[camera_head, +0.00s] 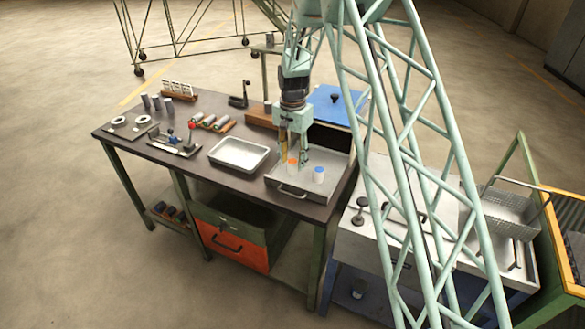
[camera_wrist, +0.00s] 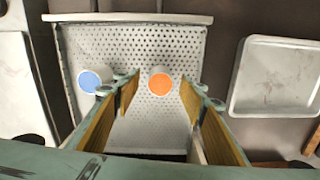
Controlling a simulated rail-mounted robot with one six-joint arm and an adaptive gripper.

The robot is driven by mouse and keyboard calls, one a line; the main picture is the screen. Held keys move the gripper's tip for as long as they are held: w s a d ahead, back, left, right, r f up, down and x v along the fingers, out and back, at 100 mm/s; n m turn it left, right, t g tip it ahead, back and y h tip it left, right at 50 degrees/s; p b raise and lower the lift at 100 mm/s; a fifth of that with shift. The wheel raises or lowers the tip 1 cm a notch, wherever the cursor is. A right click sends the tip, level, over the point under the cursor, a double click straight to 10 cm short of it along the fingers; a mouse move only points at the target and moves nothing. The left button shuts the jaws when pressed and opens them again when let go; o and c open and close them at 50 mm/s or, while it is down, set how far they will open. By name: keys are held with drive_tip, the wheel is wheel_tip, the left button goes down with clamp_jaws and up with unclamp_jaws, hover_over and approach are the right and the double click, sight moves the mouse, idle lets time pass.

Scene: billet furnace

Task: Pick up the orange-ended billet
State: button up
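The orange-ended billet (camera_head: 292,166) stands upright in a perforated metal tray (camera_head: 289,191) on the workbench. In the wrist view the orange end (camera_wrist: 161,82) lies between the two fingers, with visible space on both sides. A blue-ended billet (camera_head: 319,174) stands to its right in the head view; in the wrist view it (camera_wrist: 91,81) is on the left, just outside the left finger. My gripper (camera_head: 295,150) points down over the tray. In the wrist view my gripper (camera_wrist: 158,98) is open and empty. Whether the fingertips are level with the billet is hard to tell.
A shallow empty tray (camera_head: 239,154) sits left of the perforated tray. Small tools, a rack (camera_head: 178,89) and grey cylinders (camera_head: 157,102) are farther left. A wire basket (camera_head: 513,212) stands at the right.

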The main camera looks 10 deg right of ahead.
sight(293, 161)
drive_tip(key=shift+f, duration=1.45)
drive_tip(key=c, duration=1.2)
drive_tip(key=shift+r, duration=0.2)
drive_tip(key=shift+c, duration=0.2)
drive_tip(key=shift+r, duration=4.85)
